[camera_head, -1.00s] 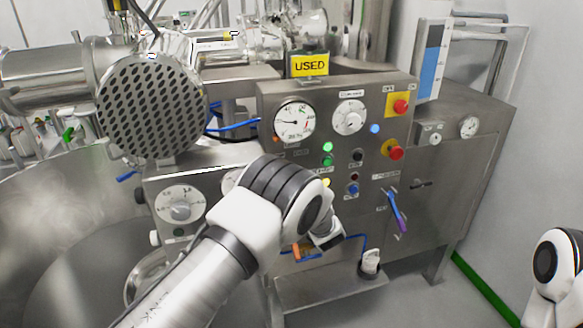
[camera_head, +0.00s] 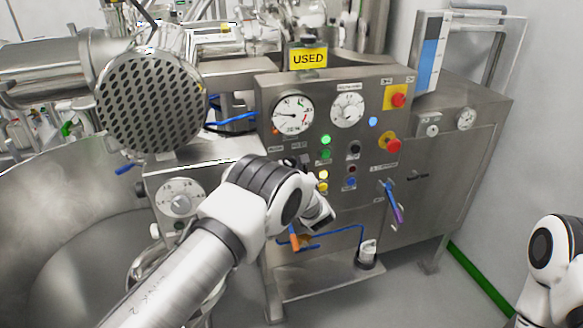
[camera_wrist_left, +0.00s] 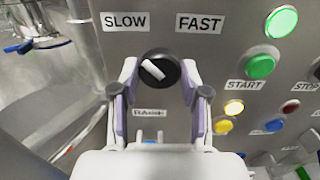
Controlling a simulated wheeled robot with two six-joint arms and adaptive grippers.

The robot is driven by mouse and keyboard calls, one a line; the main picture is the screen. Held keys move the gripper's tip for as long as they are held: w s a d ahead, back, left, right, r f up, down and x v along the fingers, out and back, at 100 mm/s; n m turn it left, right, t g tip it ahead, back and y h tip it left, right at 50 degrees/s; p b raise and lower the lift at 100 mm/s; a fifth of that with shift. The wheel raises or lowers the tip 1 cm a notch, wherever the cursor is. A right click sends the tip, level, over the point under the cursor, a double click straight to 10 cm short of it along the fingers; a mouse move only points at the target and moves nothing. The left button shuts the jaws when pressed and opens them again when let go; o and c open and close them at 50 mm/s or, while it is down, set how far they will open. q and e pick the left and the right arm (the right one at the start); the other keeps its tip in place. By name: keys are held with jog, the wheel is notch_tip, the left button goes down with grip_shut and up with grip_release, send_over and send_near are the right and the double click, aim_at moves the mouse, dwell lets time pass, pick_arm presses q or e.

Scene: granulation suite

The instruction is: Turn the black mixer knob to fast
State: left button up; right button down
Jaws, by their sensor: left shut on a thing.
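The black mixer knob (camera_wrist_left: 158,70) shows in the left wrist view on the steel panel, below the SLOW label (camera_wrist_left: 125,21) and the FAST label (camera_wrist_left: 199,23). Its white pointer bar slants toward the upper left, on the SLOW side. My left gripper (camera_wrist_left: 157,84) has its two fingers on either side of the knob and is shut on it. In the head view my left arm's white wrist hides the knob and most of the gripper. Only part of my right arm shows at the lower right, without its gripper.
A large steel bowl (camera_head: 50,215) lies at left.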

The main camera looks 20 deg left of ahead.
pick_arm(q)
jog(key=shift+f+m+b, duration=0.1)
jog(key=shift+m+b, duration=0.2)
jog(key=shift+b, duration=0.2)
jog(key=m+b, duration=0.8)
jog(key=b, duration=0.2)
jog(key=shift+f, duration=0.1)
jog(key=shift+m+b, duration=0.6)
jog(key=shift+m, duration=0.3)
jog(key=m+b, duration=0.1)
jog(key=m, duration=0.2)
jog(key=shift+r+m+b, duration=0.2)
jog(key=shift+m+b, duration=0.1)
jog(key=shift+b, duration=0.05)
jog(key=shift+r+m+b, duration=0.1)
jog(key=shift+m+b, duration=0.2)
jog(key=shift+m, duration=1.6)
jog(key=o, duration=1.1)
jog(key=shift+o, duration=0.2)
jog(key=shift+w+a, duration=0.1)
